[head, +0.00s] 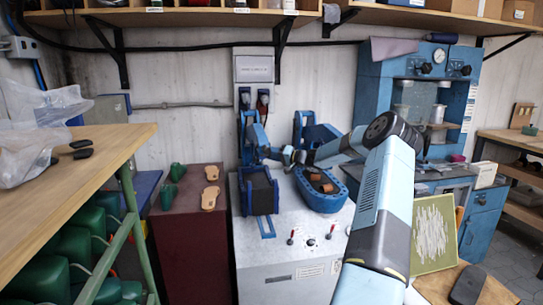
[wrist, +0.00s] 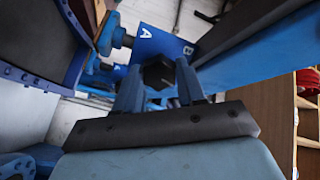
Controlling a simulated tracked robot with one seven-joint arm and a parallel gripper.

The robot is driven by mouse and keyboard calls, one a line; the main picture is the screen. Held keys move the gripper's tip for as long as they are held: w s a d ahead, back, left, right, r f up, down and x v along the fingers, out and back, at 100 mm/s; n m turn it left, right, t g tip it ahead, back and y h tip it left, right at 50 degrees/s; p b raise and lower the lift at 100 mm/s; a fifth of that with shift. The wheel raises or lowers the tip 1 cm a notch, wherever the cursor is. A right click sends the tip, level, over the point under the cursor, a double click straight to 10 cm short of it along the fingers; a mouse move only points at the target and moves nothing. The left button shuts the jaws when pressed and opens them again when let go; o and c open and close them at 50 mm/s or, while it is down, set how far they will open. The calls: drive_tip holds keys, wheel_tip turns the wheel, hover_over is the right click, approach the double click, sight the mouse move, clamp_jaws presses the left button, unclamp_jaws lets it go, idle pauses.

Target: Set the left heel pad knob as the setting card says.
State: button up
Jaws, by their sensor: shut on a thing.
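My gripper (wrist: 158,78) is shut on a dark, faceted knob (wrist: 157,70), seen between the two fingers in the wrist view. Behind the knob is a blue plate (wrist: 163,42) with a white A to the upper left of the knob and a white B to its upper right. No pointer on the knob can be made out. In the head view my gripper (head: 270,152) is at the left blue press station, above its dark-faced blue block (head: 259,192). The pale card (head: 254,68) on the wall above the machine is too small to read.
The right blue station with its oval blue tray (head: 321,198) stands close beside my arm. Small levers (head: 310,241) stick up from the machine's front top. A wooden bench (head: 95,160) is at left, a maroon cabinet (head: 190,245) beside the machine.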

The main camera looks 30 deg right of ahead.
drive_tip(key=m, duration=0.6)
drive_tip(key=shift+d+f+m, duration=0.15)
drive_tip(key=shift+d+m, duration=0.1)
drive_tip(key=shift+m, duration=0.05)
drive_tip(key=m, duration=0.6)
drive_tip(key=shift+f, duration=0.1)
drive_tip(key=m, duration=1.1)
drive_tip(key=shift+s+a+f+m, duration=0.1)
drive_tip(key=shift+a+f+m, duration=0.05)
drive_tip(key=shift+f+m, duration=0.15)
drive_tip(key=shift+m, duration=0.3)
drive_tip(key=o, duration=0.8)
drive_tip(key=shift+o, duration=1.2)
drive_tip(key=shift+a+r, duration=0.15)
drive_tip(key=v, duration=1.3)
drive_tip(key=shift+s, duration=0.3)
